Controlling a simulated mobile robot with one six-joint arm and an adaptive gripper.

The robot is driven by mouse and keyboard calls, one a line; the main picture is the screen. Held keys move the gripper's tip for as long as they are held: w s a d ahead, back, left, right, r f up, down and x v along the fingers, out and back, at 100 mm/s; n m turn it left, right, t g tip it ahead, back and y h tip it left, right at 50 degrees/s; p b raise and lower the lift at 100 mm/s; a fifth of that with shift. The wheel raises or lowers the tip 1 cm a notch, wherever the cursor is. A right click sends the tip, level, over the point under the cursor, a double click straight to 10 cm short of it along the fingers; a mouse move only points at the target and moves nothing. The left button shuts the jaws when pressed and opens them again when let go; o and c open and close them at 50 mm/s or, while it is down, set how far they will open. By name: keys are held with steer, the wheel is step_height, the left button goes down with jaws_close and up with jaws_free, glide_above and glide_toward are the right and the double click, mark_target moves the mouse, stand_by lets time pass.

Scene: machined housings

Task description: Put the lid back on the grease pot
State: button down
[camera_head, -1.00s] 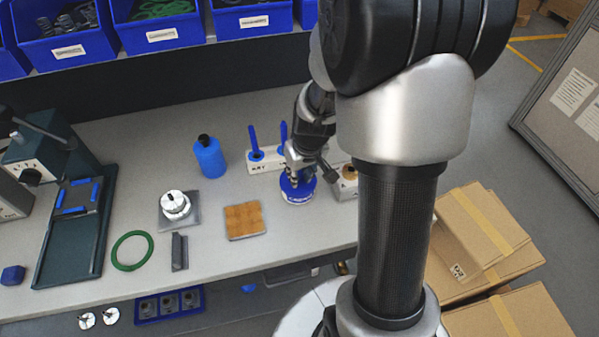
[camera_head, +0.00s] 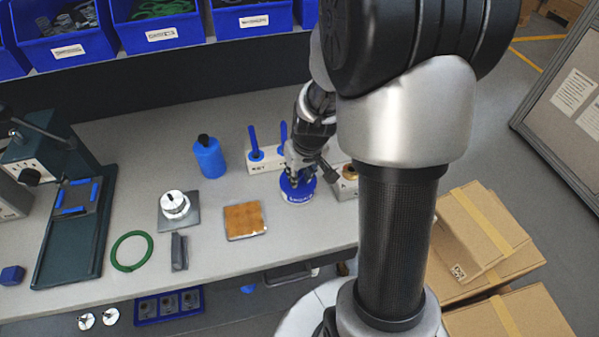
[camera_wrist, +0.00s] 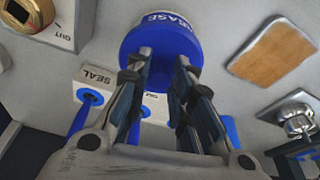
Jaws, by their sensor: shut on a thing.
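The grease pot (camera_head: 299,196) stands upright on the bench, a squat round pot with a white label on its side. Its label also shows at the top of the wrist view (camera_wrist: 168,17). The round blue lid (camera_wrist: 160,50) is at the top of the pot, between my fingers and the label. My gripper (camera_wrist: 163,60) points down at the lid and is shut on it. In the head view my gripper (camera_head: 297,178) hides much of the lid. I cannot tell whether the lid is fully seated or just above the rim.
White labelled blocks with blue-handled tools (camera_head: 256,155) stand close behind the pot. A brown pad (camera_head: 244,221), a blue bottle (camera_head: 210,158) and a metal part on a plate (camera_head: 175,205) lie to the left. Bare bench separates the pad from the pot.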

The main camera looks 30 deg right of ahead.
steer(key=c, duration=1.3)
jaws_free()
steer(key=shift+o, duration=0.4)
steer(key=o, duration=0.4)
steer(key=shift+r+p, duration=2.7)
steer(key=shift+r, duration=0.85)
steer(key=shift+c, duration=0.3)
jaws_close()
